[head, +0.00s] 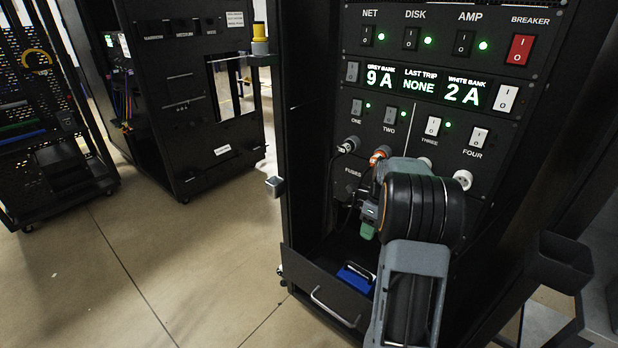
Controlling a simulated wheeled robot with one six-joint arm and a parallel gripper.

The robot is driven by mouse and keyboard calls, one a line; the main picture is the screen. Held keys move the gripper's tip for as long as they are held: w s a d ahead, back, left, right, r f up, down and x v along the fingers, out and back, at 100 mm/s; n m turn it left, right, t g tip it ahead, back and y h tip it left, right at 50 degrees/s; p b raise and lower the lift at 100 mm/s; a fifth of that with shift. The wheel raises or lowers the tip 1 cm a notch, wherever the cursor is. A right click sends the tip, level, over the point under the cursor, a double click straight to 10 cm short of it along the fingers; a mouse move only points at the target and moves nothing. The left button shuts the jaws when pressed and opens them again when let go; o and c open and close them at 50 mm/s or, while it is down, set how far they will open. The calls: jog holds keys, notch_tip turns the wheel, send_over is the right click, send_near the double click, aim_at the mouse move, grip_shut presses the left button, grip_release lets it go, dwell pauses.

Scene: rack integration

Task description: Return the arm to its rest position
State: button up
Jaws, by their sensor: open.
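My arm (424,210) reaches up from the bottom of the head view, in front of the black rack with the switch panel. My gripper (366,218) shows only in part, at the left of the bent arm. It is open, and I see nothing held in it. It is in front of the lower panel, just below an orange-ringed plug (380,154). The arm hides part of the panel behind it, and the gripper's far side is hidden.
Below the gripper, an open drawer (322,300) with a metal handle holds a blue-and-black item (356,278). A rack door edge (290,120) stands left of the panel. A dark bin (566,262) is at the right. Other racks stand left; the floor (190,250) between is clear.

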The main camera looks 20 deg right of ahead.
jog(key=s+a+r+n+t+p, duration=0.1)
jog(key=s+a+r+n+p, duration=0.2)
jog(key=a+r+n, duration=0.3)
jog(key=s+a+r+n+t+h+p, duration=0.1)
jog(key=s+a+r+n+p, duration=0.3)
jog(key=a+n, duration=0.6)
jog(key=s+a+r+n+t+h+p, duration=0.1)
jog(key=s+a+r+n, duration=0.5)
jog(key=n, duration=0.8)
jog(key=a+r+t+p, duration=0.1)
jog(key=a+p, duration=0.1)
jog(key=shift+s+r+n+t+p, duration=0.3)
jog(key=shift+s+r+p, duration=0.05)
jog(key=shift+s, duration=0.05)
jog(key=shift+c, duration=0.5)
